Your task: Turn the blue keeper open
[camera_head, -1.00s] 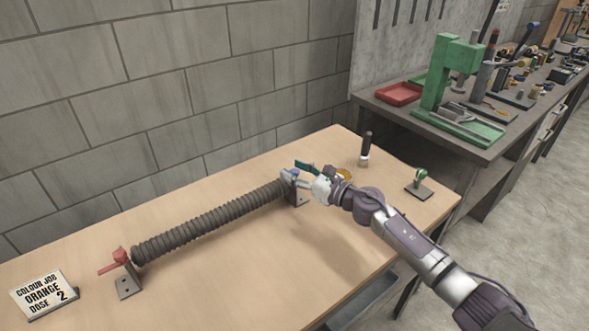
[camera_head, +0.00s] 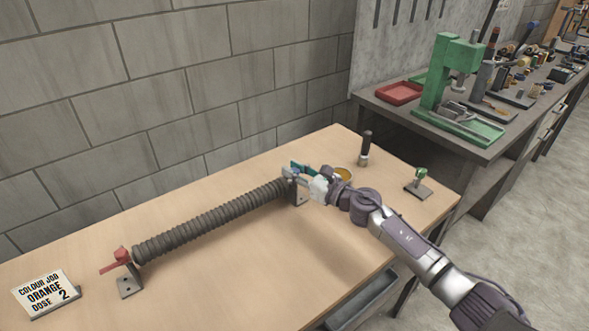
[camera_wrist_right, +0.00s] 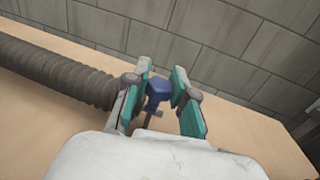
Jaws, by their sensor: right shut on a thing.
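The blue keeper (camera_wrist_right: 157,90) sits between the teal-padded fingers of my right gripper (camera_wrist_right: 162,73) in the right wrist view. My right gripper (camera_head: 296,171) is shut on it at the right end of the dark ribbed tube (camera_head: 210,221). In the head view the fingers hide most of the keeper. The tube lies between two brackets, and the right bracket (camera_head: 301,195) is partly covered by the gripper. A red keeper (camera_head: 122,255) with its handle pointing left is at the tube's left end. My left gripper is not in view.
A bowl with orange contents (camera_head: 343,173) stands just behind my right wrist. A black-handled tool (camera_head: 366,147) and a green-knobbed stand (camera_head: 419,181) are farther right. A sign (camera_head: 46,293) reads orange, dose 2. The table front is clear.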

